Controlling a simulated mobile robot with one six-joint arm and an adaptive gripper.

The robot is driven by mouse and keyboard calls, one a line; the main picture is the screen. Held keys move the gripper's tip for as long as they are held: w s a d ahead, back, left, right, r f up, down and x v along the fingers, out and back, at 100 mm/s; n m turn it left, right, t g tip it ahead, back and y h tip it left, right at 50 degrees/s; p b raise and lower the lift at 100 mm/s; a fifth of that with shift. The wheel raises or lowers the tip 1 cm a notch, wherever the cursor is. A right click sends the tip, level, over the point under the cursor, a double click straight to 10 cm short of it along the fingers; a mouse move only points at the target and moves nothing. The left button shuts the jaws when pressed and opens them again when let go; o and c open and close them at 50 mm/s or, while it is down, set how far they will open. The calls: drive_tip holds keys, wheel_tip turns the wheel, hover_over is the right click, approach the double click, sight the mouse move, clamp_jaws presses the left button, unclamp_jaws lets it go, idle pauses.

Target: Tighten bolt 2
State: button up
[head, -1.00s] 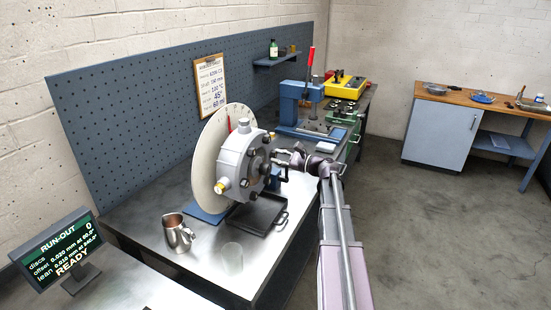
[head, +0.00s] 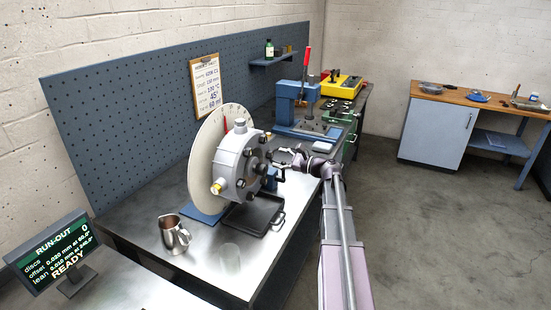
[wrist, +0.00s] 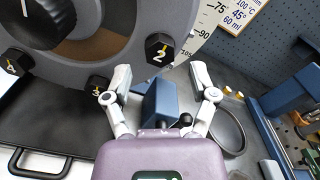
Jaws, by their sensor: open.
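The rotor (head: 232,165) stands upright in front of a pale graduated disc (head: 203,168) in the head view. My gripper (wrist: 160,78) is open, its two fingertips spread below and to either side of bolt 2, apart from it and empty. In the head view my gripper (head: 279,164) is just right of the rotor face. Other bolts show at the lower left (wrist: 97,83) and far left (wrist: 13,63).
A blue block (wrist: 162,103) shows between my fingers. A black tray (head: 255,213) lies below the rotor. A blue press (head: 297,100) stands behind. The run-out screen (head: 50,250) reads READY.

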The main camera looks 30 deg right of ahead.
drive_tip(key=v, duration=1)
idle(0.5)
